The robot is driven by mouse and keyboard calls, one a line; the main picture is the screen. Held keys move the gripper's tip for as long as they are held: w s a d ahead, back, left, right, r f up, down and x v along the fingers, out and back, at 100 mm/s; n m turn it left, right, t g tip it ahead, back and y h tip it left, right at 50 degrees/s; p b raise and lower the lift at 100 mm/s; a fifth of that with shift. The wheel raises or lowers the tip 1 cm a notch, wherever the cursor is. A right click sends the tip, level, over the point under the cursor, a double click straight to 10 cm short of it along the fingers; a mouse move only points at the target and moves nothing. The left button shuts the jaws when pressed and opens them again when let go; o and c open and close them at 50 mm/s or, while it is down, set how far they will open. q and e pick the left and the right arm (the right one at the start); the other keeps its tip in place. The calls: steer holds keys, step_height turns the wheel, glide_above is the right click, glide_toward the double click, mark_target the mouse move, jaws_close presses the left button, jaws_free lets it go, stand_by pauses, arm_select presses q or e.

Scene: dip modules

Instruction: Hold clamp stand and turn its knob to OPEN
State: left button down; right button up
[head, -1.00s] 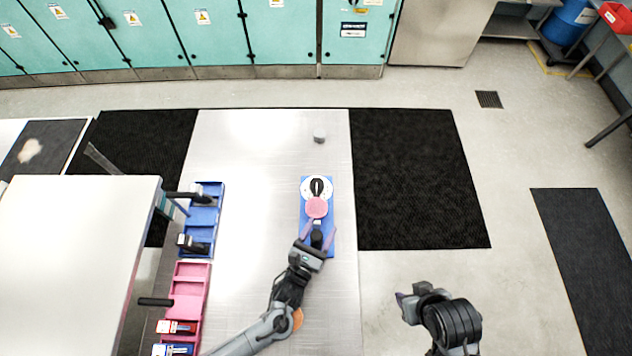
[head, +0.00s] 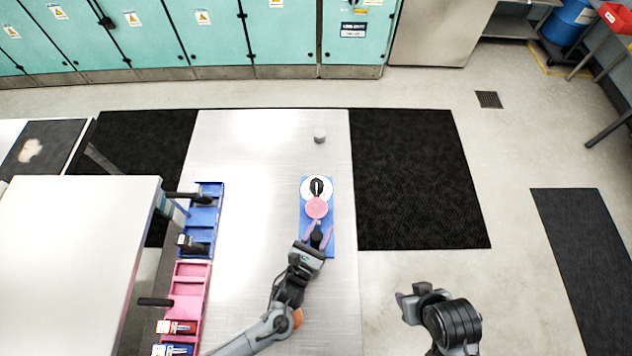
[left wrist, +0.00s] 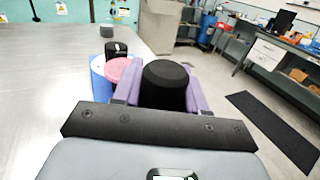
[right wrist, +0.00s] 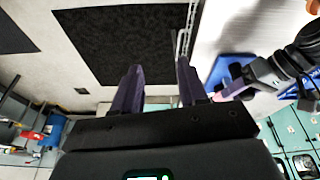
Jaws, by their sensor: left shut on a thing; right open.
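The clamp stand has a blue base (head: 328,246) lying on the metal table, with a white round dial and black knob (head: 317,187) at its far end. A pink disc (head: 316,208) sits between the knob and my left gripper. My left gripper (head: 318,235) is shut on a black cylindrical post of the stand; the post (left wrist: 166,84) shows between its purple fingers in the left wrist view. The dial's lettering is too small to read. My right gripper (head: 402,300) is open and empty, off the table's right side; its spread fingers (right wrist: 158,88) show in the right wrist view.
A small grey cylinder (head: 319,136) stands beyond the stand. Blue bins (head: 205,215) and pink bins (head: 190,290) holding modules line the left side beside a white-topped unit (head: 75,250). The table between bins and stand is clear. Black mats lie on the floor.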

steer(key=o, duration=0.4)
steer(key=shift+w, duration=0.15)
steer(key=shift+o, duration=1)
steer(key=shift+w+a+n, duration=0.2)
steer(key=shift+w+n, duration=0.1)
steer(key=n+h, duration=0.1)
steer(key=n, duration=3)
glide_toward(316, 184)
steer(key=shift+t, duration=0.4)
steer(key=x, duration=1)
steer(key=shift+s+f, duration=0.2)
steer(key=shift+f, duration=0.1)
steer(key=shift+d, duration=0.1)
